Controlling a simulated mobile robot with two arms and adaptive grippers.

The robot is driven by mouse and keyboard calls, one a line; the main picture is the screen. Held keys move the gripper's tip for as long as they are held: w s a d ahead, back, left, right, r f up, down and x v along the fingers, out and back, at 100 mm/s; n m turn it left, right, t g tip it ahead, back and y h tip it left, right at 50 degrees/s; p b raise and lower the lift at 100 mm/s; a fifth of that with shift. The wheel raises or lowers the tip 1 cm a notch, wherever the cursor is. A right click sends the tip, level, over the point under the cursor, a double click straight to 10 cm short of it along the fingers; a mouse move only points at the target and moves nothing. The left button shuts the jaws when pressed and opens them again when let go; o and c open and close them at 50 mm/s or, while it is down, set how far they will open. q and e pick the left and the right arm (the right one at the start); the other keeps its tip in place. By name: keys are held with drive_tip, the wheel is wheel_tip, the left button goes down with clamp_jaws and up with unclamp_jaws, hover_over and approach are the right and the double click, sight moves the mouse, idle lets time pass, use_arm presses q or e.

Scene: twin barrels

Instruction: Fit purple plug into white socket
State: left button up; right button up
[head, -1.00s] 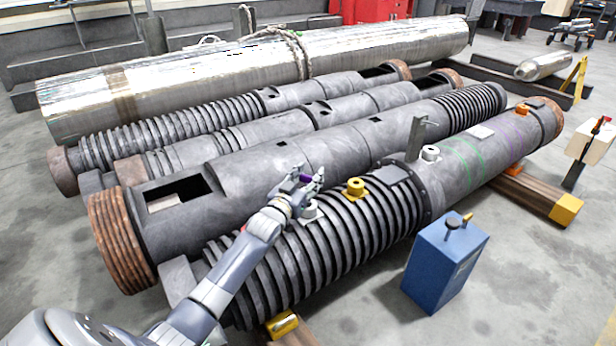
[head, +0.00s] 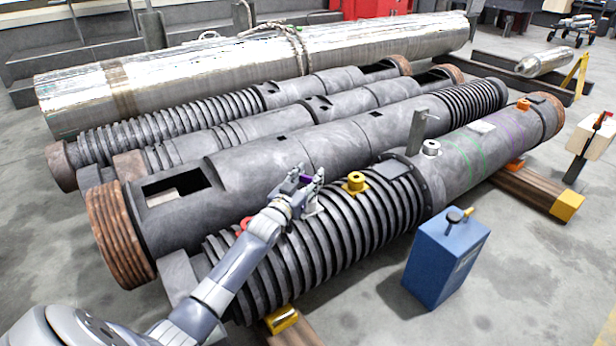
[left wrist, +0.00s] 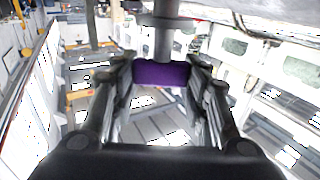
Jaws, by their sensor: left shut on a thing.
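My left gripper (head: 308,184) is over the ribbed part of the front barrel. It is shut on the purple plug (left wrist: 162,73), which shows between the fingers in the left wrist view. A grey shaft (left wrist: 163,42) with a wider flange lies beyond the purple block. A whitish round socket (head: 313,210) on the ribs is directly below the gripper and partly hidden by it. I cannot tell whether the plug touches it. Another whitish socket (head: 431,148) stands farther right on the same barrel. My right gripper is not in view.
A yellow socket (head: 355,183) stands just right of the gripper, and a red ring (head: 246,223) is to its left. An upright grey bracket (head: 416,132) rises farther along the barrel. A blue box (head: 445,260) stands on the floor at the right.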

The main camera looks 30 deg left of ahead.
use_arm(q)
drive_tip(key=shift+f+b, duration=0.3)
drive_tip(key=shift+f, duration=0.25)
drive_tip(key=o, duration=1.2)
drive_tip(key=s, duration=0.4)
drive_tip(key=s+d, duration=0.1)
drive_tip(key=s, duration=0.7)
drive_tip(key=shift+d, duration=0.3)
drive_tip(key=shift+w, duration=0.1)
